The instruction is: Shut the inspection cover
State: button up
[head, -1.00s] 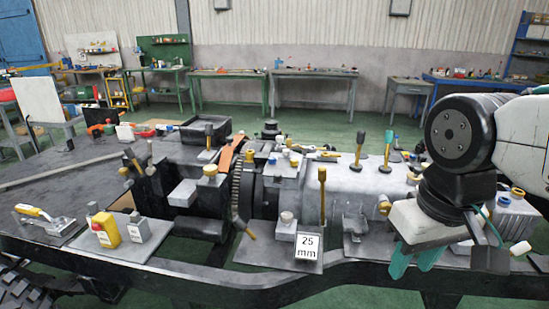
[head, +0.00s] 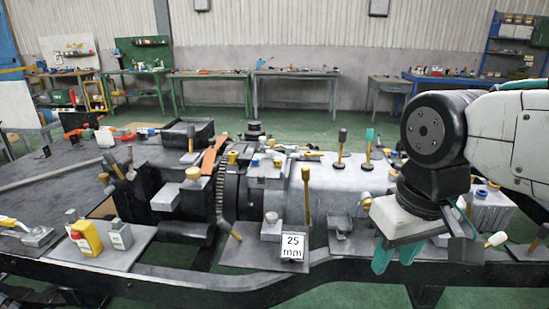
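I cannot tell for sure which part is the inspection cover. A black box-like housing (head: 199,128) stands on the machinery left of centre; whether it has a raised lid is unclear. A grey casing (head: 340,187) with upright levers lies along the middle right of the chassis. My gripper (head: 396,256) hangs at the right over the near chassis edge, fingers pointing down. Its two teal fingers look apart, with nothing seen between them. It is well to the right of the black housing, and no contact with any part shows.
The dark chassis rail (head: 200,284) runs along the front. A yellow switch box (head: 87,237) is at the left front, and an orange strap (head: 214,153) lies on the machinery. Benches (head: 294,74) line the back wall, with green floor between.

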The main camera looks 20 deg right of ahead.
aim_at(266, 170)
jog(key=z, duration=1.4)
jog(key=i, duration=0.6)
jog(key=u, duration=1.85)
